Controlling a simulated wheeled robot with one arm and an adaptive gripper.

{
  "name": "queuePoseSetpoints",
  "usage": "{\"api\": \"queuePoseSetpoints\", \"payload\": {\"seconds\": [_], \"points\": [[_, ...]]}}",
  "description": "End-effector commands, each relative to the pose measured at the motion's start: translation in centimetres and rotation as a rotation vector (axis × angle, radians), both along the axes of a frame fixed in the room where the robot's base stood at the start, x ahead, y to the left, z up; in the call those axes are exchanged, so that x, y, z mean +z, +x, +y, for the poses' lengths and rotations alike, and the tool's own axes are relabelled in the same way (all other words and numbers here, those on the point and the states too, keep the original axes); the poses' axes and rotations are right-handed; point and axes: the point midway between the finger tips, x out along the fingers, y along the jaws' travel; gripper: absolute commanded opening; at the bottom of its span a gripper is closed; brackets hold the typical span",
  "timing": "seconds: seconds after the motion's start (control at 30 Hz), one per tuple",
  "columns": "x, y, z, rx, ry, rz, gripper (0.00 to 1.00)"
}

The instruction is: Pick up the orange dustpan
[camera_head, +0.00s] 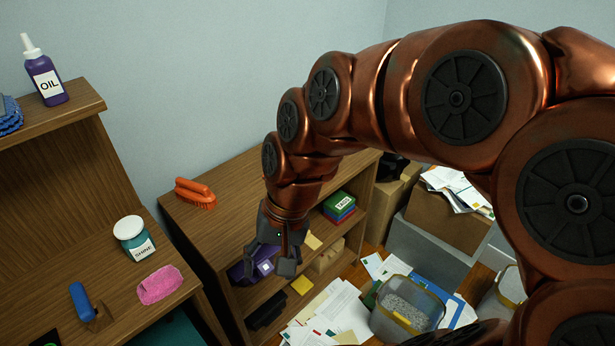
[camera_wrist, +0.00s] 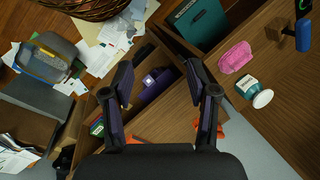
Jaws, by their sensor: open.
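An orange object (camera_head: 195,193) with a raised handle and a bristly lower edge lies on top of the low wooden shelf unit, by the wall. In the wrist view, orange patches show beside the right finger (camera_wrist: 221,130) and between the finger bases (camera_wrist: 134,140), mostly hidden by my gripper. My gripper (camera_head: 270,262) is open and empty, pointing down in front of the shelf unit, right of the orange object and apart from it. Its two spread fingers also show in the wrist view (camera_wrist: 160,78).
The low shelf unit (camera_head: 228,173) holds a purple device (camera_head: 262,262) and stacked boxes (camera_head: 339,206). A desk at left carries a SHINE jar (camera_head: 133,238), pink sponge (camera_head: 160,285) and blue-handled tool (camera_head: 83,300). Papers (camera_head: 335,312) and a grey bin (camera_head: 408,308) cover the floor.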

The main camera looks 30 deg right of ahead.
Motion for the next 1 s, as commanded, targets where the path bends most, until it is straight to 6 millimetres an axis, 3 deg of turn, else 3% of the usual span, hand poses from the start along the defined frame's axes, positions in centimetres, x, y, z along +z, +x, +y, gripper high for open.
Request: {"api": "queuePoseSetpoints", "payload": {"seconds": [0.03,0.17,0.27,0.37,0.47,0.5,0.7,0.8,0.9,1.0], "points": [[-1.8,2.8,0.1,-0.116,0.069,-0.013,0.58],[-2.6,9.3,-0.8,-0.432,0.254,-0.028,0.58],[-3.2,14.2,-3.2,-0.689,0.405,-0.026,0.58],[-3.8,18.8,-7.3,-0.958,0.57,-0.013,0.58],[-5.0,22.6,-12.9,-1.231,0.744,0.019,0.58],[-5.5,23.8,-15.7,-1.34,0.814,0.03,0.58],[-9.0,26.4,-28.6,-1.788,1.131,0.101,0.58],[-10.4,26.2,-33.0,-1.925,1.241,0.127,0.58],[-11.3,26.0,-35.6,-2.007,1.305,0.144,0.58],[-11.7,26.2,-36.6,-2.039,1.331,0.152,0.58]]}}
